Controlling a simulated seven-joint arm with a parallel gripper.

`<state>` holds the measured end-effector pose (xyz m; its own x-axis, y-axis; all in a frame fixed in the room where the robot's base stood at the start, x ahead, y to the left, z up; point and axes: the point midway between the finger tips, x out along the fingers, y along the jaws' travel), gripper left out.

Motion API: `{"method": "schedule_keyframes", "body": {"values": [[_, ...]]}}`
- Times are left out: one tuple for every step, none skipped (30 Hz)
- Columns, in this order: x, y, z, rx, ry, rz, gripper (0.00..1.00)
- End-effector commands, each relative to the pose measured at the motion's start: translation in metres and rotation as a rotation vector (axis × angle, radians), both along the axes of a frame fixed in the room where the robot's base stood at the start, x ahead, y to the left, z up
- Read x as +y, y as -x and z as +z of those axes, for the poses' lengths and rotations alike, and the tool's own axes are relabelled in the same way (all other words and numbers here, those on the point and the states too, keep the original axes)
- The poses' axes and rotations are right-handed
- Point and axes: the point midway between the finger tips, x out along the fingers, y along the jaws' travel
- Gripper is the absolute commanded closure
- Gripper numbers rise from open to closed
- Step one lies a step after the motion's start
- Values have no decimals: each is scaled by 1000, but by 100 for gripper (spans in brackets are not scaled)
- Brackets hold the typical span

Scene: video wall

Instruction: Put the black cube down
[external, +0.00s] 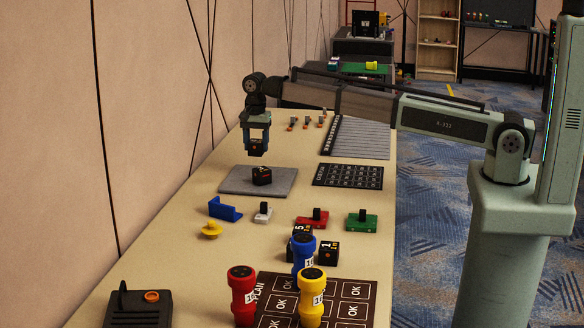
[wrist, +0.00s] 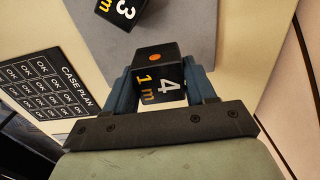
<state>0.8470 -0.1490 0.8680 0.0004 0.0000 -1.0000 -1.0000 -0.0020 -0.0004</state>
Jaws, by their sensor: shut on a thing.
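My gripper (external: 257,146) is shut on a black cube (external: 257,149) and holds it in the air above the table, beyond the grey mat (external: 235,186) in the external view. In the wrist view the held black cube (wrist: 158,86) shows "4", "1 m" and an orange dot, between the two blue-grey fingers of my gripper (wrist: 160,82). A second black cube (external: 262,175) rests on the grey mat. It also shows at the top of the wrist view (wrist: 122,10), marked "3" and "m".
A black "CASE PLAN" card (external: 348,176) lies right of the mat, with a ridged grey panel (external: 358,138) behind it. Nearer stand a blue bracket (external: 224,210), red block (external: 312,220), green block (external: 362,222), more black cubes (external: 327,252) and red, blue and yellow cylinders (external: 312,298).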

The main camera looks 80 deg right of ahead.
Motion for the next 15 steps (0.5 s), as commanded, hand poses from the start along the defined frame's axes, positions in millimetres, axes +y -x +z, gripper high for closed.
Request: {"method": "schedule_keyframes", "body": {"values": [[0,1,-10,3,-1,0,76],[0,1,-15,3,0,-1,76],[0,1,-20,2,0,-1,76],[0,0,-24,2,0,-1,76],[0,0,-27,1,0,-1,76],[0,0,-30,1,0,-1,76],[0,0,-32,1,0,-1,76],[0,0,-33,1,0,-1,76],[0,0,-36,1,0,-2,76],[0,0,-38,1,0,-2,76],[0,0,-41,1,0,-2,76],[0,1,-46,1,0,-2,76],[0,0,-49,1,0,-2,76],[0,0,-54,1,0,-2,76],[0,0,-59,2,0,-2,76]]}}
